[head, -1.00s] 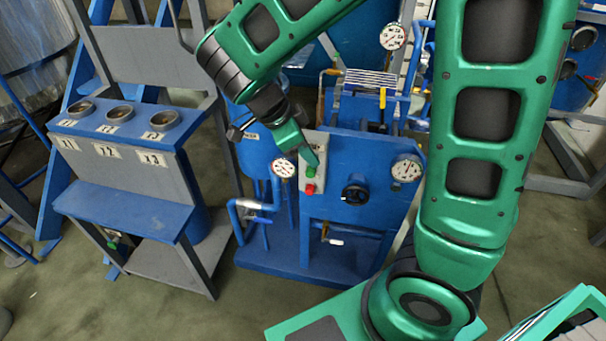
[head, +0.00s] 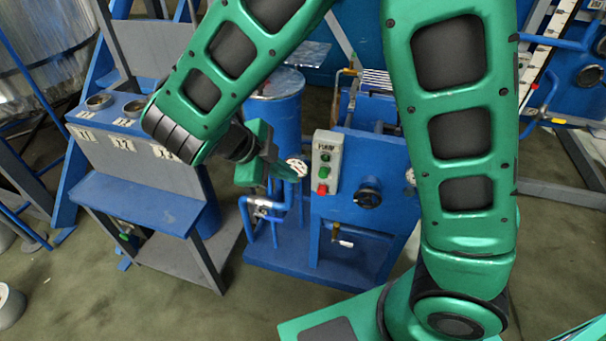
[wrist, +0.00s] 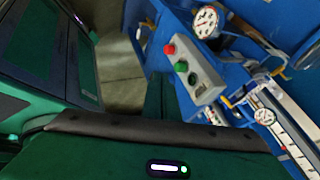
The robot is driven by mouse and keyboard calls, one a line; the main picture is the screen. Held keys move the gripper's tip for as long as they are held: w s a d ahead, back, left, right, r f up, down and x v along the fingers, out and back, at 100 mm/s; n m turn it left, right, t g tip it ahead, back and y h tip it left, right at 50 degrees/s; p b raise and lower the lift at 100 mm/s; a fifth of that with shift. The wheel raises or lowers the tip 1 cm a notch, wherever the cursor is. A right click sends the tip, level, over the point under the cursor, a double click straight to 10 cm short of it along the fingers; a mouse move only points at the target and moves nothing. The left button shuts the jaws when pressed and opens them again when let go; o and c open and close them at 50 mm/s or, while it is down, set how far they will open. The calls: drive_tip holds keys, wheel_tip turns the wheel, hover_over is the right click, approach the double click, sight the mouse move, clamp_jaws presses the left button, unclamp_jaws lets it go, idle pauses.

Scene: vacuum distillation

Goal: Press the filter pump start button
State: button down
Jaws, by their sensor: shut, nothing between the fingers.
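The pump control box (head: 326,160) is a grey panel with a "PUMP" label on the blue pump unit. It carries a green button (head: 324,172) above a red button (head: 322,188), with a darker round element above them. My gripper (head: 287,172) is shut and empty, to the left of the box, apparently clear of it. In the wrist view the box (wrist: 203,78) lies ahead and right of my green fingers (wrist: 160,95). The red button (wrist: 169,49), green button (wrist: 181,66) and dark element (wrist: 192,79) all show uncovered there.
A black handwheel (head: 368,193) sticks out right of the box. A round gauge (head: 297,168) and blue piping (head: 262,207) are close to my gripper. A grey-blue stand (head: 140,205) with labelled round openings stands left. Floor is open in front.

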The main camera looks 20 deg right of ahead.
sight(324, 172)
drive_tip(key=w+d+f, duration=0.5)
drive_tip(key=d+f, duration=0.2)
drive_tip(key=d, duration=0.1)
drive_tip(key=shift+f, duration=0.4)
